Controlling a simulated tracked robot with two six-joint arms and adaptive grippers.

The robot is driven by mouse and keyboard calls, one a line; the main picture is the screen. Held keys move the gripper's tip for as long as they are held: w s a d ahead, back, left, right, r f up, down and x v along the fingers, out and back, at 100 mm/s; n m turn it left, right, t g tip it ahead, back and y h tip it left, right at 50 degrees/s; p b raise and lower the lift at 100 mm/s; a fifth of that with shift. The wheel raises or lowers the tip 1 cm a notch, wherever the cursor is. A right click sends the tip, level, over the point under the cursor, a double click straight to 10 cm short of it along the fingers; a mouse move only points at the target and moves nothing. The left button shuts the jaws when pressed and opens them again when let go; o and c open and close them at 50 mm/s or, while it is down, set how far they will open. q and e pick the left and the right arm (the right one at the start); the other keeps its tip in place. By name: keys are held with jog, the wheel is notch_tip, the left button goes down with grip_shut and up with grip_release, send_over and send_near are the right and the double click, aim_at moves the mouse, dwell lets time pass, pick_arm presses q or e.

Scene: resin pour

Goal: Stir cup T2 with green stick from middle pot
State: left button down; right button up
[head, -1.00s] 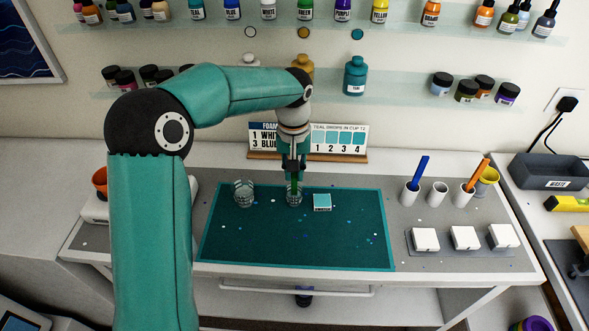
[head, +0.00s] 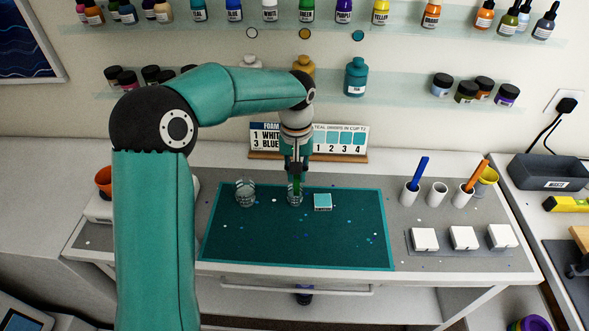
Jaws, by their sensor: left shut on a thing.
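My left gripper (head: 297,165) is above the teal mat, pointing down, shut on the green stick (head: 297,186). The stick's lower end is inside a clear cup (head: 295,197) on the mat; I cannot read a label on it. A second clear cup (head: 245,193) stands to its left on the mat. The middle pot (head: 437,193) is white and stands empty between the pot with a blue stick (head: 411,193) and the pot with an orange stick (head: 464,194). My right gripper is not in view.
A card stand (head: 340,142) stands behind. Several white square lids or blocks (head: 463,238) lie at the right. The front of the teal mat (head: 290,255) is mostly clear, with small specks.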

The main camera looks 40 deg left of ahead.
pick_arm(q)
jog(key=shift+a, duration=0.2)
jog(key=shift+r, duration=0.2)
notch_tip(320, 180, up, 6)
jog(key=p, duration=0.4)
jog(key=shift+f, duration=0.1)
dwell(0.6)
jog(key=shift+r, duration=2.45)
